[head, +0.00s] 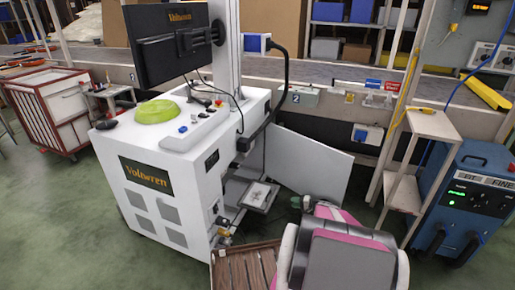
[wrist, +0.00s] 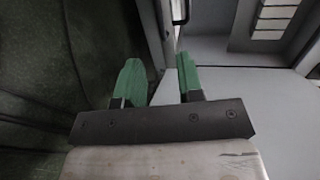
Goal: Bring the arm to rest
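My gripper shows close up in the wrist view (wrist: 160,82), with two green fingers standing apart and nothing between them. In the head view my pink and grey arm (head: 338,250) is at the bottom right of centre. A small green part of my gripper (head: 297,203) shows at the arm's far end, low in front of the white cabinet, partly hidden by the arm. In the wrist view, grey panels lie beyond the fingers and dark floor lies to the left.
A white machine cabinet (head: 165,190) carries a monitor (head: 170,45) and a lime-green bowl (head: 157,112). An open white panel (head: 312,162) stands behind my arm. A wooden slatted crate (head: 245,268) is at the bottom. A blue machine (head: 462,205) stands right. Green floor is free at left.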

